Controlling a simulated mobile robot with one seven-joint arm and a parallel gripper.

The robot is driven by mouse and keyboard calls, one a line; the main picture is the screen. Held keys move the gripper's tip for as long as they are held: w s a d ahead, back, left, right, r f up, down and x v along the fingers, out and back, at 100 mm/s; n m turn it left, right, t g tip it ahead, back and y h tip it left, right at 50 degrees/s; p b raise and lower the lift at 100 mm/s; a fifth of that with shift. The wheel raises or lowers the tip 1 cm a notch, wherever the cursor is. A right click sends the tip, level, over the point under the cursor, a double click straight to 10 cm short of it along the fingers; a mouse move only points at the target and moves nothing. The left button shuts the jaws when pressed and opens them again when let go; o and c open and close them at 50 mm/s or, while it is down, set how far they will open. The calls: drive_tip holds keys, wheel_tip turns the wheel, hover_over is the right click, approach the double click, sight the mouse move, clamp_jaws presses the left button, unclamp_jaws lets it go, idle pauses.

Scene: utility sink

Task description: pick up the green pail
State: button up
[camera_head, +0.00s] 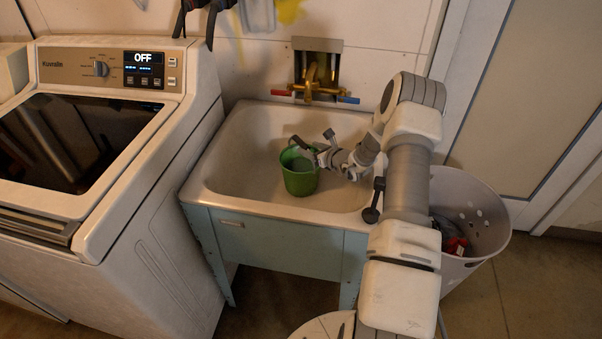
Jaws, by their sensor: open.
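My arm reaches in from the right over the sink. My gripper (310,144) is open at the pail's upper right rim. One finger shows near the pail's mouth and the other a little above and to the right. I cannot tell from this view whether the fingers touch the rim. Part of the pail's upper right side and rim is hidden behind my gripper.
A brass faucet (318,85) with red and blue handles is on the wall behind the basin. A white washing machine (150,190) stands close at the left. A light laundry basket (487,225) with items inside stands right of the sink. The basin's left side is clear.

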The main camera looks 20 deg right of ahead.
sight(300, 143)
drive_tip(key=b+x, duration=0.2)
drive_tip(key=x, duration=0.4)
drive_tip(key=shift+w+f+b, duration=0.1)
drive_tip(key=shift+w+b, duration=0.2)
drive_tip(key=shift+b, duration=0.1)
clamp_jaws()
idle(1.0)
drive_tip(key=shift+r, duration=0.25)
